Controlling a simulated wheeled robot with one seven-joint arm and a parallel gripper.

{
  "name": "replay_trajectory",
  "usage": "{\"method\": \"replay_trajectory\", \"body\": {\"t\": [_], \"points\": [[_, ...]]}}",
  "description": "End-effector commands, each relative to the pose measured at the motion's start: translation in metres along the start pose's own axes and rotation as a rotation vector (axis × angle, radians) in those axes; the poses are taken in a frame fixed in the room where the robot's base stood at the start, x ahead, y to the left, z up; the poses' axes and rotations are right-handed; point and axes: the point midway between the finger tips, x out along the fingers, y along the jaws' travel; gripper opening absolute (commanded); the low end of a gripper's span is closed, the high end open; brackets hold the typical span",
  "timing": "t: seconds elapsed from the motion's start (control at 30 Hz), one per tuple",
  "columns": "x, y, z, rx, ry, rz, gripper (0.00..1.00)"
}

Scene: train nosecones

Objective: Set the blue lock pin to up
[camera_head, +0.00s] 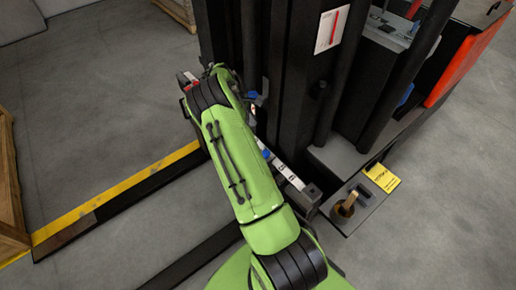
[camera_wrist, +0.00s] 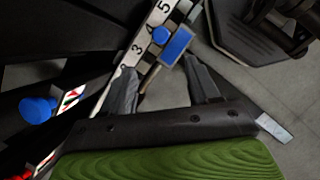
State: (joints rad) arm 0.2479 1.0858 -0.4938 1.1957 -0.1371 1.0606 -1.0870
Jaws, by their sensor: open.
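In the wrist view, my gripper (camera_wrist: 164,82) is open, with one dark finger at each side and nothing held between them. A white numbered strip (camera_wrist: 135,54) runs up past the left finger. A small round blue piece (camera_wrist: 160,35) sits on the strip, and a blue block (camera_wrist: 177,45) lies beside it, just beyond the fingertips. A larger round blue knob (camera_wrist: 38,107) is to the left, apart from the gripper. I cannot tell which blue part is the lock pin, or its setting. In the head view, blue parts show beside my arm (camera_head: 254,96); my gripper is hidden there.
A black mast (camera_head: 290,80) with a white label (camera_head: 331,30) stands right of my arm. A yellow tag (camera_head: 382,177) and a brass-coloured piece (camera_head: 346,204) are at lower right. A wooden crate (camera_head: 10,190) is at the left edge.

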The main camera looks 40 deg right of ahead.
Motion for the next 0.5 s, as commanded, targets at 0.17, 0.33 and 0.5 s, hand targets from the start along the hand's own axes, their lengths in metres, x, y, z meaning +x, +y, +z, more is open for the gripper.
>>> {"method": "replay_trajectory", "body": {"t": [0.17,0.33,0.5], "points": [[0.05,-0.001,-0.002,0.0,-0.002,-0.005,0.6],[0.093,-0.001,-0.002,0.001,-0.001,-0.005,0.6],[0.126,-0.001,-0.002,0.001,0.0,-0.003,0.6]]}}
